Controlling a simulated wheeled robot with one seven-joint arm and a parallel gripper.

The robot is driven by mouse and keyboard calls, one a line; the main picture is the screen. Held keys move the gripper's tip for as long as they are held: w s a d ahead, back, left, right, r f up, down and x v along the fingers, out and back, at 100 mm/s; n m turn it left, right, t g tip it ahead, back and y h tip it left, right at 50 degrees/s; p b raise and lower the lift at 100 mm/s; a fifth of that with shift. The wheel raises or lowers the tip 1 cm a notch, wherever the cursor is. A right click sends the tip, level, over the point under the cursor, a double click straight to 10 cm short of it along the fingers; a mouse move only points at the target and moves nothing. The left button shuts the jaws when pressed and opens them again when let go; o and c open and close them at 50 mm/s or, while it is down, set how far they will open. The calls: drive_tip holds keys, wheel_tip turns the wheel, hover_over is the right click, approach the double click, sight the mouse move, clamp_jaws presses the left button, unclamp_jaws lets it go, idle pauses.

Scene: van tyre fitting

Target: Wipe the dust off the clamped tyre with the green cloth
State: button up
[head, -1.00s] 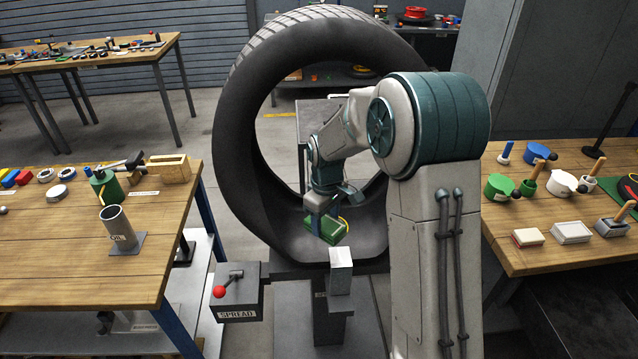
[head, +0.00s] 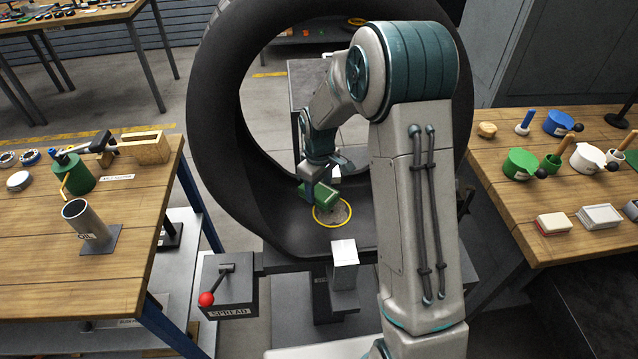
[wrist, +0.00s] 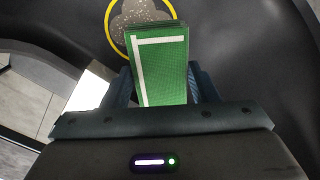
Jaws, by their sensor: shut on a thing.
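The large black tyre (head: 225,150) stands upright in its clamp in the head view. A grey dust patch inside a yellow ring (head: 333,212) lies on the inner wall at its bottom; it also shows in the wrist view (wrist: 128,15). My gripper (head: 318,183) is inside the tyre opening, shut on the folded green cloth (head: 313,197). In the wrist view the green cloth (wrist: 163,65) points toward the ring and overlaps its right part. Whether the cloth touches the tyre I cannot tell.
A spread lever with a red knob (head: 206,299) and a pale block (head: 344,252) stand in front of the tyre. A wooden bench (head: 130,220) with an oil cup is at left, another (head: 520,225) with pots and brushes at right.

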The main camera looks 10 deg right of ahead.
wheel_tip(320, 180, down, 6)
drive_tip(key=b, duration=0.3)
drive_tip(key=shift+r, duration=0.1)
drive_tip(key=shift+d+f, duration=0.2)
drive_tip(key=shift+d, duration=0.75)
drive_tip(key=shift+d+f, duration=0.2)
drive_tip(key=shift+d, duration=0.75)
drive_tip(key=shift+s+d+r+p, duration=0.1)
drive_tip(key=shift+d+p, duration=0.2)
drive_tip(key=shift+d, duration=1.6)
drive_tip(key=shift+a, duration=2.35)
drive_tip(key=shift+a+b, duration=0.45)
drive_tip(key=shift+a, duration=1.05)
drive_tip(key=shift+r+p, duration=2.35)
drive_tip(key=shift+r, duration=1.55)
drive_tip(key=shift+r, duration=0.1)
